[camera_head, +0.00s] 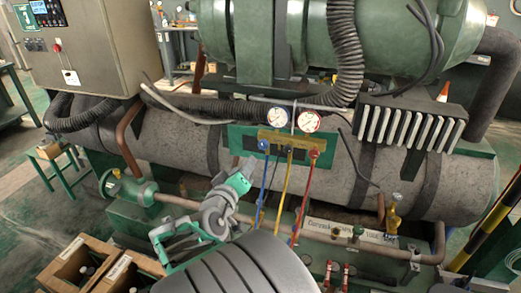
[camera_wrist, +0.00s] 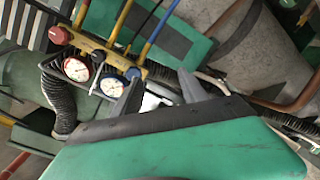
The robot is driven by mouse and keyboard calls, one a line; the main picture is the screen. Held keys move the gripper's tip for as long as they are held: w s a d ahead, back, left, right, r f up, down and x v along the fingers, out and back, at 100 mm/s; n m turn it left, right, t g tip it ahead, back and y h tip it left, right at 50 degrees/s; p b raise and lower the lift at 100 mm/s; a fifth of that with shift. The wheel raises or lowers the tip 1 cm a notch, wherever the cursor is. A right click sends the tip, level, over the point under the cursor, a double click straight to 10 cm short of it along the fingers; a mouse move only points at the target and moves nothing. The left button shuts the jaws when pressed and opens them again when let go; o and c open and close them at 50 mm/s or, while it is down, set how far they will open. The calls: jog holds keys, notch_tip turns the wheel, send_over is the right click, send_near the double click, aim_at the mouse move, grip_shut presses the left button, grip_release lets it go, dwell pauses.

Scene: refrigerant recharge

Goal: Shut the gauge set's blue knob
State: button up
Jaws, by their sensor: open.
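The gauge set has a brass manifold (camera_head: 289,138) with two round gauges above it, mounted in front of a green plate on the machine. Its blue knob (camera_head: 263,145) is at the left end, and its red knob (camera_head: 314,154) at the right end. The wrist view shows the set turned over, with the blue knob (camera_wrist: 133,73) close to one finger's tip. My gripper (camera_head: 249,163) is open and empty, just below and left of the blue knob in the head view. In the wrist view its fingers (camera_wrist: 159,75) are spread, with the knob not clearly between them.
Blue, yellow and red hoses (camera_head: 285,190) hang from the manifold beside my gripper. A big grey insulated cylinder (camera_head: 350,165) lies behind. A copper pipe (camera_head: 330,238) runs below. Wooden crates (camera_head: 75,262) with bottles stand at the lower left.

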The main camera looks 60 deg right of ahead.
aim_at(263, 146)
jog(key=d+r, duration=0.1)
jog(key=d, duration=0.2)
jog(key=s+d+h+p, duration=0.1)
jog(key=d, duration=0.2)
jog(key=d+r+h, duration=0.1)
jog(key=d, duration=0.2)
jog(key=shift+s+d+r+n+g+p, duration=0.25)
jog(key=shift+s+r+n+g+p, duration=0.05)
jog(key=shift+s+n+p, duration=0.1)
grip_shut()
